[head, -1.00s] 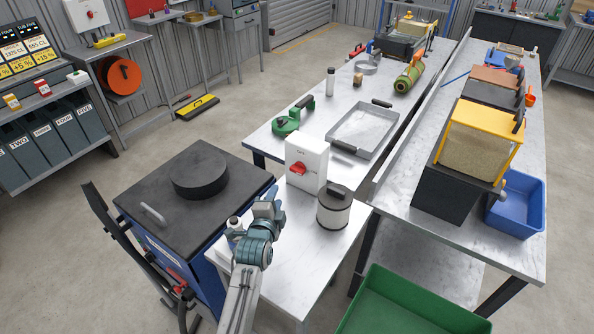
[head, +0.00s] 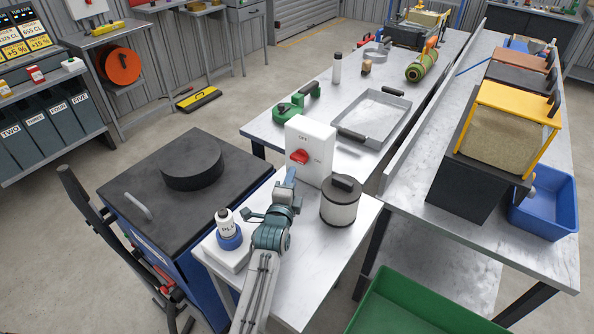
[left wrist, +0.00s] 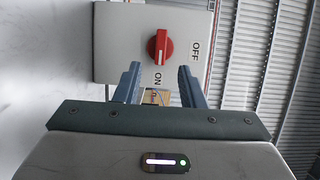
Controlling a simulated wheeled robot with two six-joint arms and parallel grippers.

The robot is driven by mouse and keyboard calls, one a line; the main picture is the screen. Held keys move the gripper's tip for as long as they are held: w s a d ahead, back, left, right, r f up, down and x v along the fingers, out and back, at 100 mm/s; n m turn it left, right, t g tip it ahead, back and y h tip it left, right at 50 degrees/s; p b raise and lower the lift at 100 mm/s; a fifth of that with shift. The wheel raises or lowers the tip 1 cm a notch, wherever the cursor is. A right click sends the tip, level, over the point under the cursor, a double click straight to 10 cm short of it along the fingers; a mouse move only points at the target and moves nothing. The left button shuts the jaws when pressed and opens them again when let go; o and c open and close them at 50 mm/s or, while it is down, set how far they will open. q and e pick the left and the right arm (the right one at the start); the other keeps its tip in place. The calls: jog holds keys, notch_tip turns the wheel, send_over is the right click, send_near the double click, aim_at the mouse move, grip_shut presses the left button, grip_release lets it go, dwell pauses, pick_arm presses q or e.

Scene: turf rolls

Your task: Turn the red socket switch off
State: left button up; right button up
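The red switch knob (head: 300,156) sits on the front of a white box (head: 318,136) standing on the near table, with OFF at its top and ON at its right. In the left wrist view the red knob (left wrist: 160,47) lies just beyond the fingertips, its white mark towards ON. My left gripper (head: 288,184) is in front of the box, below the knob. In the left wrist view my left gripper (left wrist: 160,82) is open and empty, its fingers apart from the knob. My right gripper is not in view.
A dark-lidded canister (head: 340,204) stands close to the right of my left gripper. A white bottle with a blue base (head: 228,232) stands to its left. A metal tray (head: 376,116) lies behind the box. A green bin (head: 410,306) is at the front right.

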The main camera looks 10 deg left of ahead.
aim_at(298, 161)
pick_arm(q)
jog(key=shift+w+b, duration=3.35)
jog(key=shift+w, duration=0.3)
grip_shut()
